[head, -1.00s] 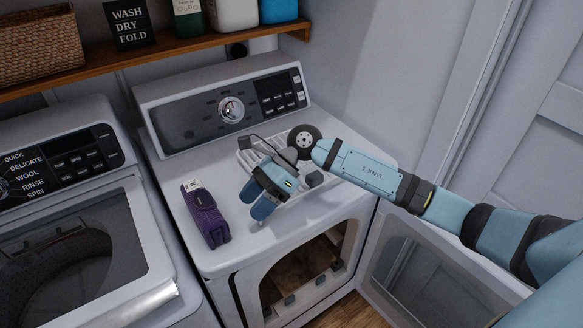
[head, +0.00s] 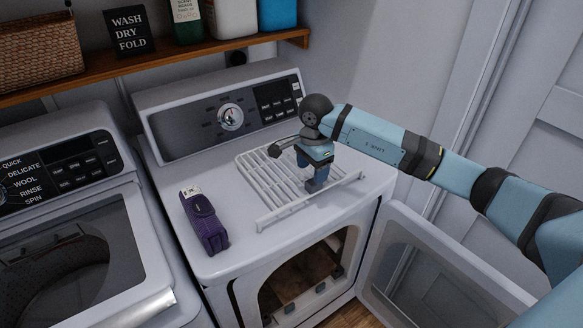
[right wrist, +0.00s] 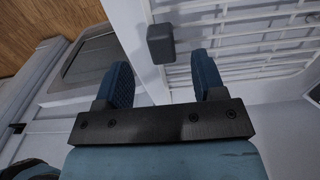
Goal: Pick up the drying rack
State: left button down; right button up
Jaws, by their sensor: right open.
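The drying rack (head: 262,183) is a white slatted frame lying on top of the dryer (head: 225,258), with a low rail along its front edge. My right gripper (head: 313,186) is open and points down over the right part of the rack. In the right wrist view the white bars of the rack (right wrist: 255,42) show beyond and to the right of the two blue fingers (right wrist: 162,68). Nothing is held between the fingers. Whether a fingertip touches the rack I cannot tell. My left gripper is not in view.
A purple bottle-like item (head: 205,222) lies left of the rack on the dryer. The dryer door (head: 430,270) hangs open at the right. The washer (head: 75,225) stands at the left. A wooden shelf (head: 150,65) with a basket and bottles runs above.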

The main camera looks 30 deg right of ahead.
aim_at(311, 182)
jog(key=shift+f+p, duration=0.7)
jog(key=shift+f, duration=2.05)
jog(key=shift+w, duration=0.1)
jog(key=c, duration=1)
jog(key=shift+o, duration=0.2)
jog(key=shift+r, duration=0.1)
notch_tip(311, 182, up, 20)
jog(key=shift+a+f+b, duration=0.1)
jog(key=shift+b, duration=1.1)
